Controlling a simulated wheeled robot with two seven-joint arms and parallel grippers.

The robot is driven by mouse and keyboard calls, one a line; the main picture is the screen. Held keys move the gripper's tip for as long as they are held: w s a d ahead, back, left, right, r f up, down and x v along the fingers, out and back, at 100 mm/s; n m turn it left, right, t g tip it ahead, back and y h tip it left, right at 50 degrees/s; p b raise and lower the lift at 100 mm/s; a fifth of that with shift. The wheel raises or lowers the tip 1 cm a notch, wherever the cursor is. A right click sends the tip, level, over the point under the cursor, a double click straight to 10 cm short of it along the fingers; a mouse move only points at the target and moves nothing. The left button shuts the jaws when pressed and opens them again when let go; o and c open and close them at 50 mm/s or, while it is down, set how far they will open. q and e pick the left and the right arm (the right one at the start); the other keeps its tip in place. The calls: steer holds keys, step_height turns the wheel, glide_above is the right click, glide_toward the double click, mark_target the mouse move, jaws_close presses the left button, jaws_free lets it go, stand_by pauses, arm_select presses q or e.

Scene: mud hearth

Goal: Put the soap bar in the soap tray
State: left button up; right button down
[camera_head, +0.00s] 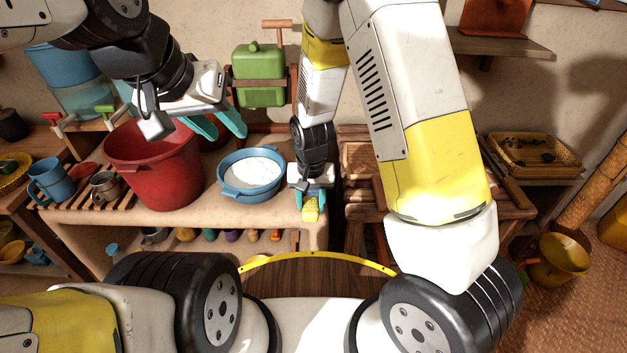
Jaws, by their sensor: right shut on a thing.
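The yellow soap bar (311,208) is held between the teal fingertips of my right gripper (311,198), which points down and is shut on it. The bar is near the right front corner of the pale counter, to the right of the blue basin. The gripper hides the bar's upper part, and I cannot tell whether the bar touches the counter. My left gripper (218,128) is open and empty, above the counter between the red bucket and the green container. I cannot make out a soap tray in this view.
A blue basin (235,188) with white contents and a large red bucket (160,172) stand on the counter (215,212). A blue mug (48,180) and metal mug (105,187) are at left. A green container (260,78) hangs behind. Wooden furniture is close to the right.

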steer(key=s+a+f, duration=0.2)
steer(key=s+a, duration=0.1)
steer(key=a, duration=0.2)
steer(key=w+d, duration=0.1)
steer(key=w, duration=0.3)
steer(key=w+d+f, duration=0.1)
steer(key=w+d, duration=0.1)
steer(key=w, duration=0.3)
steer(key=w+d, duration=0.2)
steer(key=w, duration=0.3)
steer(key=shift+w+d+f, duration=0.1)
steer(key=shift+f, duration=0.1)
steer(key=shift+w+d+f, duration=0.15)
steer(key=shift+w+f, duration=0.05)
steer(key=shift+w, duration=0.1)
steer(key=shift+f, duration=1.55)
steer(key=shift+f, duration=0.2)
steer(key=c, duration=0.8)
jaws_free()
